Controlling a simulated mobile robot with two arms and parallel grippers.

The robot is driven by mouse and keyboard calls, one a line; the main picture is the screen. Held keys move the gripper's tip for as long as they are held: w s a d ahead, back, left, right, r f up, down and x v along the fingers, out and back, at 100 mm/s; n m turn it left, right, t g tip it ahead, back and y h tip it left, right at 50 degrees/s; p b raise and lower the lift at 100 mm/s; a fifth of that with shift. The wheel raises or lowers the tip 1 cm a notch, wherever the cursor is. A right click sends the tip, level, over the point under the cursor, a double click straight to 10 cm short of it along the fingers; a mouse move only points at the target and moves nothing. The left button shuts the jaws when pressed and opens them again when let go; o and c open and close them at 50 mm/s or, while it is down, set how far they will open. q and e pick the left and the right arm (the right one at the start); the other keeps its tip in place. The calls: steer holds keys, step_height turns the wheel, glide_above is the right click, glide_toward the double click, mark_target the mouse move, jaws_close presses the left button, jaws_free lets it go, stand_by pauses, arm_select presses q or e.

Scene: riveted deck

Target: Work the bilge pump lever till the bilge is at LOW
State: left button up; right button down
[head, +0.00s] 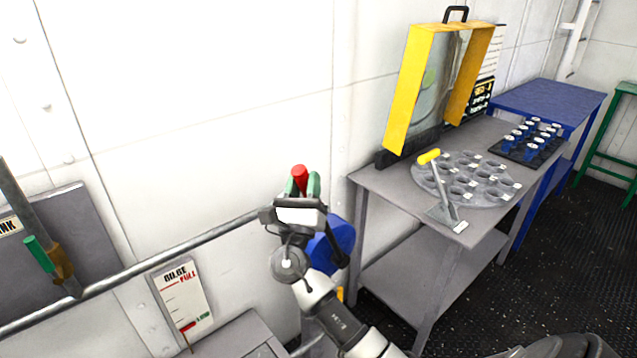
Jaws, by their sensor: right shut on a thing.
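My right gripper (300,186) is shut on the red grip (299,173) of the pump lever; the red top sticks up between its green-padded fingers. The lever's shaft is hidden behind my gripper and wrist. A blue body (330,245), perhaps the pump's, shows partly behind my wrist. The bilge gauge (180,300) is a white board on the wall at lower left, with red FULL at the top and a green label near the bottom. A small red mark sits low on it, beside the green label. My left gripper is not in view.
A grey bench (375,190) on the right holds a round tray (427,187), a yellow-handled tool (429,157) and a yellow-framed screen (405,90). A blue table (545,98) stands beyond. A pipe (170,253) runs along the wall. Dark floor (570,240) is clear at right.

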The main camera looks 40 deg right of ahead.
steer(key=shift+a+f, duration=0.25)
steer(key=shift+a, duration=0.15)
steer(key=c, duration=0.8)
jaws_free()
steer(key=b+v, duration=0.3)
steer(key=v, duration=0.7)
steer(key=shift+s+a+f, duration=0.15)
steer(key=shift+s+f, duration=0.1)
